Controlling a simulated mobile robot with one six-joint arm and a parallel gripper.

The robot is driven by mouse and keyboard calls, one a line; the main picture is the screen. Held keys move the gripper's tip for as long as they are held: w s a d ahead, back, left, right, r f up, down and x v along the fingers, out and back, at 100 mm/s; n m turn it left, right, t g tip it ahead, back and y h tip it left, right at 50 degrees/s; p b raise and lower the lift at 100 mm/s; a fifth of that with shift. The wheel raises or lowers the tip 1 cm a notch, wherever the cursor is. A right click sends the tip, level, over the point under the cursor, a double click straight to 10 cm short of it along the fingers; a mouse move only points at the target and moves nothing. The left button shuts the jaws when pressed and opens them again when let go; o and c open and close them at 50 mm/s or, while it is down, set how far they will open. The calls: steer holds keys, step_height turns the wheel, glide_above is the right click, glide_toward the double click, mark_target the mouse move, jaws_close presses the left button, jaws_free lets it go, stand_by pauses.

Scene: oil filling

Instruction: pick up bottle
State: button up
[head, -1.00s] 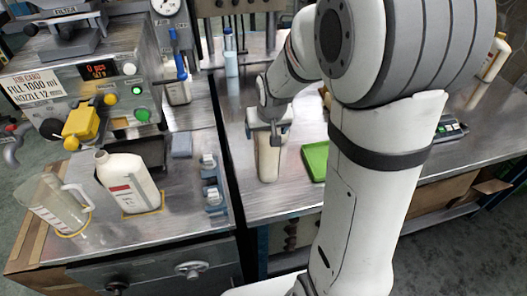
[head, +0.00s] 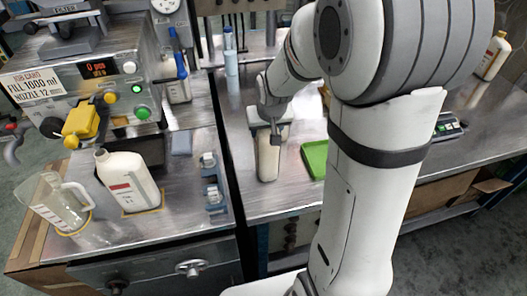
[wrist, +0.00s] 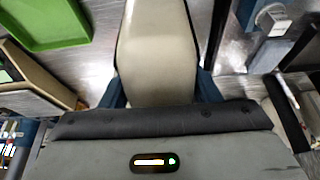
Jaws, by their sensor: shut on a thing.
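A cream-coloured bottle (head: 268,160) stands upright on the metal bench, left of the green tray. My gripper (head: 270,130) is at its upper part, shut on it. In the wrist view the bottle (wrist: 158,50) fills the space between the two dark fingers of my gripper (wrist: 160,90). The bottle's lower end in that view is hidden by the gripper body. Whether its base touches the bench is hard to tell. Another white bottle with a red label (head: 128,180) stands on the left counter, apart from my gripper.
The green tray (head: 315,158) lies just right of the held bottle. A clear jug (head: 58,203) and the filling machine (head: 95,80) are at the left. A blue-tinted bottle (head: 230,52) stands behind. Another bottle (head: 493,57) stands far right.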

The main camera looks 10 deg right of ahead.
jaws_close()
steer(key=shift+w+r, duration=0.1)
steer(key=shift+r, duration=0.05)
